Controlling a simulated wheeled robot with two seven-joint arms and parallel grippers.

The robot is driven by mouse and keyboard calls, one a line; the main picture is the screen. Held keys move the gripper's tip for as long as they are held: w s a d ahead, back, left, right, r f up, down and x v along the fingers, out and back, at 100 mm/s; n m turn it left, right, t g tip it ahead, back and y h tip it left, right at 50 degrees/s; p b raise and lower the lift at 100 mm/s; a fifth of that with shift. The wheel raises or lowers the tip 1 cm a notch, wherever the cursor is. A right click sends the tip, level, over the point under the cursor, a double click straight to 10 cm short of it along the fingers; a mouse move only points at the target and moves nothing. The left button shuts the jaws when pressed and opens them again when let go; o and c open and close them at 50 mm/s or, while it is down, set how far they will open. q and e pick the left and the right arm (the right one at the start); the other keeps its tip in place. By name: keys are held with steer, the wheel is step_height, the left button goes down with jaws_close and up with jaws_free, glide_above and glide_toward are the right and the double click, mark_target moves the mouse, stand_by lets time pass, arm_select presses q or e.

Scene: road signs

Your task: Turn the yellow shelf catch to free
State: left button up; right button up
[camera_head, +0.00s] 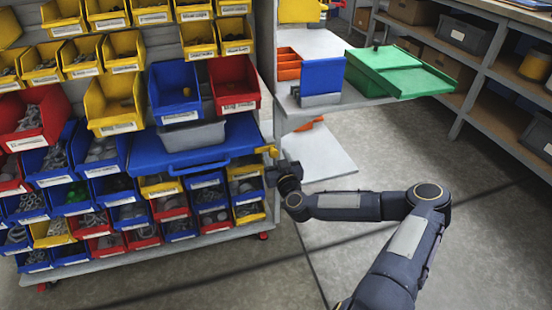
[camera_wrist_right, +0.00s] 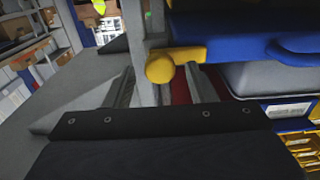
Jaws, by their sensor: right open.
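The yellow shelf catch (camera_head: 267,149) is at the right end of the blue pull-out shelf (camera_head: 150,160), beside the rack's upright. In the right wrist view the catch (camera_wrist_right: 162,66) shows a rounded knob with a yellow bar running right along the blue shelf edge (camera_wrist_right: 232,50). My right gripper (camera_head: 276,163) is just in front of the catch. It also shows in the right wrist view (camera_wrist_right: 161,78), open, with one finger on each side of the knob. I cannot tell whether either finger touches it. My left gripper is not in view.
A grey bin (camera_head: 192,135) stands on the blue shelf, with a blue bin (camera_head: 174,82) and a red bin (camera_head: 234,80) behind. Smaller bins fill the rack around it. A green box (camera_head: 395,70) sits on a shelf to the right. The floor in front is clear.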

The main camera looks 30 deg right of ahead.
steer(key=c, duration=0.9)
steer(key=shift+c, duration=0.2)
steer(key=m+b, duration=0.2)
steer(key=m, duration=0.1)
steer(key=shift+m, duration=0.4)
steer(key=m+b, duration=0.2)
steer(key=m, duration=0.3)
steer(key=shift+d+f+b, duration=0.15)
steer(key=shift+b, duration=0.15)
steer(key=m+b, duration=0.1)
steer(key=m, duration=0.4)
steer(key=shift+s+b, duration=0.1)
steer(key=shift+b, duration=0.3)
steer(key=shift+m+b, duration=0.6)
steer(key=shift+m, duration=1.4)
